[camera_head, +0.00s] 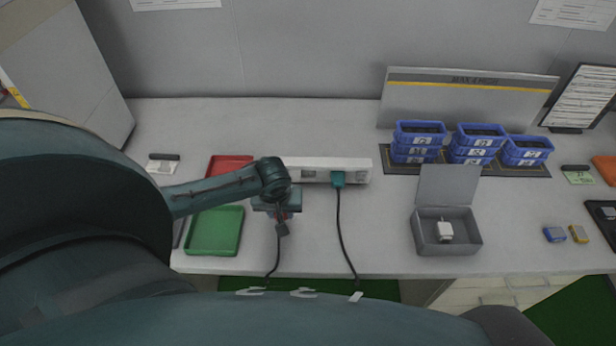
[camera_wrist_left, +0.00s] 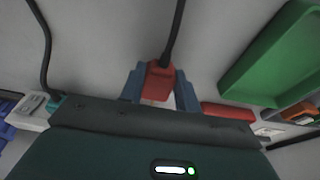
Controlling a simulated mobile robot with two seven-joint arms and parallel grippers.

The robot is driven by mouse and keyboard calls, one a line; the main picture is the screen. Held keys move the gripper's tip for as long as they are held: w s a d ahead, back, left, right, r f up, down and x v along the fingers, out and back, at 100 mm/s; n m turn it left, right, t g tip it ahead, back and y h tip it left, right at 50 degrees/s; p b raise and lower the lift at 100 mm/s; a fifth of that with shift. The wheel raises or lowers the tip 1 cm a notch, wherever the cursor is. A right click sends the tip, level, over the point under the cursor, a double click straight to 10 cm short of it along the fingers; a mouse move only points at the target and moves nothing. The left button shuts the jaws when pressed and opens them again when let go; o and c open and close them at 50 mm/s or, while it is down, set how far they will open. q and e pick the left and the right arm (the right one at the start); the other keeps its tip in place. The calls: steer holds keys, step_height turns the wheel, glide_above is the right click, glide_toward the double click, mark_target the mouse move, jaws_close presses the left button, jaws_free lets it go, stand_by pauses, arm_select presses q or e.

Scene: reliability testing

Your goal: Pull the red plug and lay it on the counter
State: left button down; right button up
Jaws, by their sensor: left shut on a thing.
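The red plug (camera_wrist_left: 159,80) is between the two blue fingers of my left gripper (camera_wrist_left: 160,92), which is shut on it. Its black cable (camera_wrist_left: 174,35) runs from the plug toward the counter's front edge. In the head view my left gripper (camera_head: 284,212) is over the counter (camera_head: 380,235), in front of the white power strip (camera_head: 310,171). Little of the plug shows there, and it appears apart from the strip. I cannot tell whether it touches the counter. A teal plug (camera_head: 338,179) sits in the strip. My right gripper is not in view.
A green tray (camera_head: 215,232) and a red tray (camera_head: 230,162) lie left of my gripper. An open grey box (camera_head: 447,240) with a white item stands to the right, with stacked blue bins (camera_head: 419,140) behind. Counter between the teal plug's cable (camera_head: 343,235) and the box is clear.

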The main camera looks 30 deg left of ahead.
arm_select(q)
steer(key=shift+x, duration=0.95)
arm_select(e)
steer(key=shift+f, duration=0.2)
arm_select(q)
steer(key=c, duration=0.9)
jaws_free()
steer(key=shift+s+d, duration=0.1)
steer(key=shift+s, duration=0.15)
steer(key=v, duration=1.3)
steer(key=shift+r, duration=0.15)
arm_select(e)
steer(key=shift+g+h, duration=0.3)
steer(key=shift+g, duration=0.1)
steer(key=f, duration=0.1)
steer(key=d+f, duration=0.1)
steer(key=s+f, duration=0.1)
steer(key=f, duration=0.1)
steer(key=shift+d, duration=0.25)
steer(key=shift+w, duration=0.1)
